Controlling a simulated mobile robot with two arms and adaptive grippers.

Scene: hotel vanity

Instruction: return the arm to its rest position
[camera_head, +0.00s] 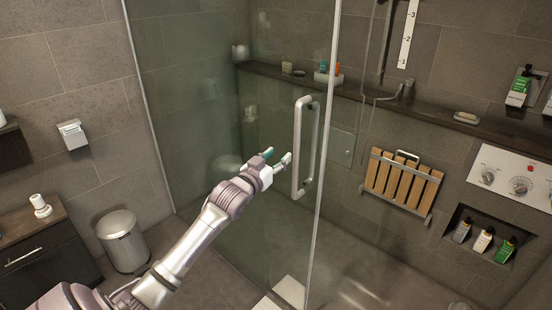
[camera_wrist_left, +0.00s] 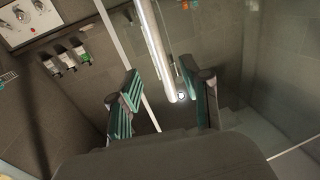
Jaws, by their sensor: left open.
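My left gripper (camera_head: 277,161) is open and reaches up from the lower left in the head view. It is close to the long silver door handle (camera_head: 306,147) on the glass shower door (camera_head: 262,215). In the left wrist view its two teal-padded fingers (camera_wrist_left: 166,98) stand apart. The lower part of the handle (camera_wrist_left: 154,52) shows beyond and between them, and I see no contact with it. My right gripper is not in view.
A dark ledge (camera_head: 430,113) with bottles and dishes runs along the back wall. A folded wooden seat (camera_head: 402,183) and a control panel (camera_head: 513,177) are on the right. A metal bin (camera_head: 122,241) and a dark cabinet (camera_head: 42,262) stand at the left.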

